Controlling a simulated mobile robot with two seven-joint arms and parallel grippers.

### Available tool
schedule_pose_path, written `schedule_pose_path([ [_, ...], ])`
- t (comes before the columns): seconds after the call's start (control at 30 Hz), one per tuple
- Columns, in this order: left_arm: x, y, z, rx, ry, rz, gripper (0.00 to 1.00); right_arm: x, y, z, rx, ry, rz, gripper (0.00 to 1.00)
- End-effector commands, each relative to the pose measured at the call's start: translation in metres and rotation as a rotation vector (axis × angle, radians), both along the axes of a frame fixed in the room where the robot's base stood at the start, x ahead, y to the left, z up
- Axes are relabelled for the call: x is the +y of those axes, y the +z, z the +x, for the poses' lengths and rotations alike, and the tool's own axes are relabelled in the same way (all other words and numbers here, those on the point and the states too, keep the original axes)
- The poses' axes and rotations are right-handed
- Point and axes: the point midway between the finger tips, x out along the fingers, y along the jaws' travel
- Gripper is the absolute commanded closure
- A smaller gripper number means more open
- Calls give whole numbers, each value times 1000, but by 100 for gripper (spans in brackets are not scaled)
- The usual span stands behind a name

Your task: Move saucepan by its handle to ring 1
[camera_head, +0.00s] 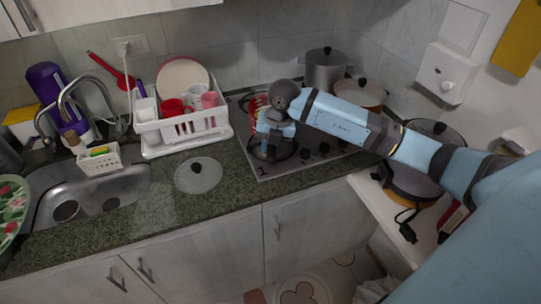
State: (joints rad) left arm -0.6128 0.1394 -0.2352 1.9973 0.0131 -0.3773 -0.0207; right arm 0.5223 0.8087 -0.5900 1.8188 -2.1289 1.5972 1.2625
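A tall grey lidded pot (325,72) stands at the back right of the hob (262,172). A reddish-brown lidded pan (362,94) stands just right of it, partly behind my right arm. A dark ring (272,150) shows at the front left of the hob. A red, coil-like thing (259,103) shows behind it, partly hidden. My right gripper (268,143) hangs over the front-left ring; its fingers are too small and dark to read. My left gripper is not in view.
A glass lid (198,175) lies on the counter left of the hob. A white dish rack (187,128) with cups stands behind it. The sink (90,195) is at the left. A lidded appliance (415,180) stands on a white surface at the right.

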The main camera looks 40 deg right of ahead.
Motion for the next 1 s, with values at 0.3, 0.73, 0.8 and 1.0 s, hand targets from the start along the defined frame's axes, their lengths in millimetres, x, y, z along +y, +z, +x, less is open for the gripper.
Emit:
schedule_pose_path([
  [0.3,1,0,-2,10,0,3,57,0,-23,0,-1,0,0,100],
  [0.73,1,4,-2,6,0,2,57,0,-46,1,-5,1,0,100],
  [0.8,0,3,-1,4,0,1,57,0,-48,1,-5,1,0,100],
  [1.0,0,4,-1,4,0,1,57,0,-50,0,-1,1,-1,49],
])
